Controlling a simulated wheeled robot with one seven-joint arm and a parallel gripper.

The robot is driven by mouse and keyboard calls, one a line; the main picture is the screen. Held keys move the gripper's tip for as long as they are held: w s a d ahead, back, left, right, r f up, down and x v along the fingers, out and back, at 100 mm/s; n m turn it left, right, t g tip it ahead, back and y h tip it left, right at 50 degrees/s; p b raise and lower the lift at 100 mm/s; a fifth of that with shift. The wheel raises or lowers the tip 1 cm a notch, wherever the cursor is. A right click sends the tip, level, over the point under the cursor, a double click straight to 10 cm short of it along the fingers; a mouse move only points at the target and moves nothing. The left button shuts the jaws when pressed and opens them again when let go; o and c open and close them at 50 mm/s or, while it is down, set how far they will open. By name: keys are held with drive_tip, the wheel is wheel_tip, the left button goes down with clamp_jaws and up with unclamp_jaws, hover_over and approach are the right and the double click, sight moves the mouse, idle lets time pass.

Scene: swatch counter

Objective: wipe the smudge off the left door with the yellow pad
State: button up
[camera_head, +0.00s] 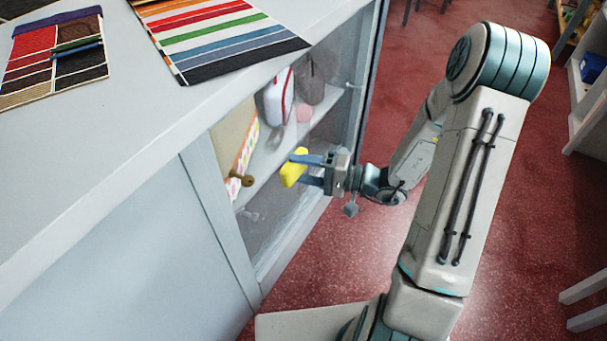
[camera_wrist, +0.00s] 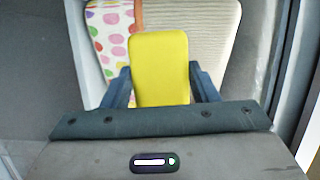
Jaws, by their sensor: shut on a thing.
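The yellow pad (camera_head: 292,172) is held between the fingers of my gripper (camera_head: 303,170), in front of the glazed front of the counter. In the wrist view the pad (camera_wrist: 159,60) stands up between the two dark fingers and faces the glass. I cannot tell whether it touches the glass. The glass door (camera_head: 280,215) shows shelves and goods behind it. A brown knob (camera_head: 242,179) is at its left side, left of the pad. I cannot clearly pick out the smudge; the glass looks hazy, and my gripper and pad cover part of it.
The grey counter top (camera_head: 150,130) carries a striped swatch sheet (camera_head: 215,35) and a darker swatch set (camera_head: 55,60). Behind the glass are a dotted box (camera_head: 245,148) and bags (camera_head: 278,97). Red floor (camera_head: 520,230) lies open on the right, with shelving (camera_head: 590,110) beyond.

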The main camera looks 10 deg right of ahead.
sight(262, 154)
drive_tip(key=w+a, duration=0.1)
drive_tip(key=a, duration=0.1)
drive_tip(key=w+a, duration=0.2)
drive_tip(key=shift+w+a+p, duration=0.2)
drive_tip(key=shift+a+p, duration=0.05)
drive_tip(key=shift+p, duration=0.1)
drive_tip(key=shift+w+a+b, duration=0.35)
drive_tip(key=shift+w+a, duration=0.25)
drive_tip(key=shift+a, duration=0.15)
idle(0.8)
